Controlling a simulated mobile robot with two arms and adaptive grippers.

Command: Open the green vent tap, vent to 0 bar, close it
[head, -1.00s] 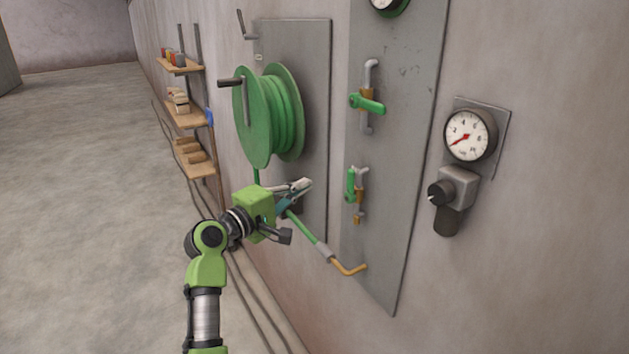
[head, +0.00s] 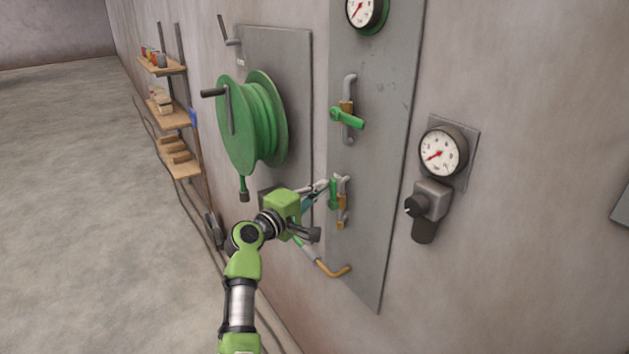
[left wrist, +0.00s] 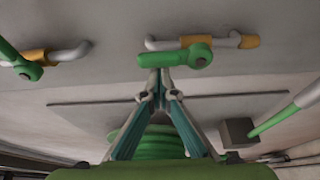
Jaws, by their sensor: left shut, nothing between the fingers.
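Two taps with green handles sit on a tall grey panel (head: 385,195). The upper tap (head: 348,118) has its handle crosswise to its pipe. The lower tap (head: 334,192) has its handle along its pipe. A gauge (head: 365,11) at the panel's top is partly cut off by the frame. My left gripper (head: 322,186) is shut and empty, its fingertips right beside the lower tap's handle. In the left wrist view, the closed fingertips (left wrist: 160,74) reach the edge of that green handle (left wrist: 175,57); I cannot tell whether they touch. My right gripper is not in view.
A green hose reel (head: 252,120) is mounted left of the panel. A second gauge (head: 441,152) with a black-knobbed regulator (head: 428,203) stands right of the panel. Wooden shelves (head: 172,118) are farther left.

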